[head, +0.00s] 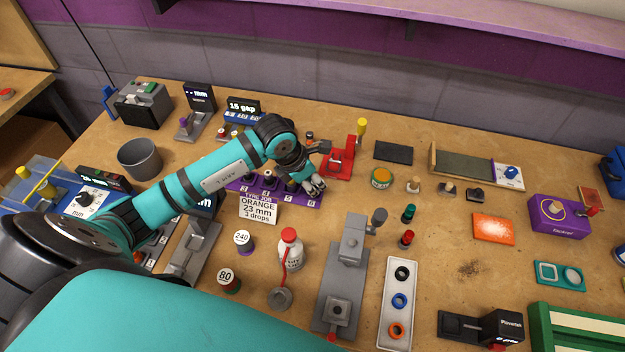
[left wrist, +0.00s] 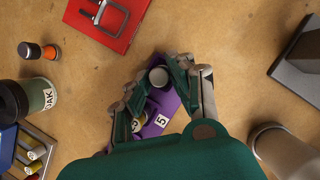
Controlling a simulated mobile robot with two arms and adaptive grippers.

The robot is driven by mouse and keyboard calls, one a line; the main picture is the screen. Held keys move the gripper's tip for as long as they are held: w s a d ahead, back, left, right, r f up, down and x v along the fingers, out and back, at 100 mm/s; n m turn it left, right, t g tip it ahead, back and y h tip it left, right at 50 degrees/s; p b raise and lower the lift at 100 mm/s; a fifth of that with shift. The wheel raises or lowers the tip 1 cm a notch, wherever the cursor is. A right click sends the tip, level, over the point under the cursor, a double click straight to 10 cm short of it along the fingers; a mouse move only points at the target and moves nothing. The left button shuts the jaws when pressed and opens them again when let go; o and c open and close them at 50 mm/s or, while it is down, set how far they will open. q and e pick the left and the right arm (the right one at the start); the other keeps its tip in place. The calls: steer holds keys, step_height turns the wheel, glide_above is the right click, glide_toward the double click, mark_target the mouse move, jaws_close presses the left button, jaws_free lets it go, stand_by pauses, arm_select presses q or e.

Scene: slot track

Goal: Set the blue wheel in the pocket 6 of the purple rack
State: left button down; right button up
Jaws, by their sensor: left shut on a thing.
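The purple rack (head: 235,185) lies mid-table with numbered labels along its front, 6 at its right end. It also shows in the left wrist view (left wrist: 176,112), with label 5 readable. My left gripper (head: 316,187) is at the rack's right end; in the left wrist view the gripper (left wrist: 160,84) is shut on a small round thing (left wrist: 158,75) with a pale grey top, over or in the rack's end. I cannot make out a blue wheel there; the fingers hide much, and I cannot tell whether the thing is seated. My right gripper is not in view.
A red clamp-like fixture (head: 338,163) stands close behind the rack's right end. A white tray (head: 385,337) holds black, blue and orange rings.

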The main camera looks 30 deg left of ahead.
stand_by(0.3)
arm_select(q)
steer(key=shift+f, duration=0.1)
stand_by(0.3)
steer(key=c, duration=1.1)
jaws_free()
steer(key=v, duration=1.2)
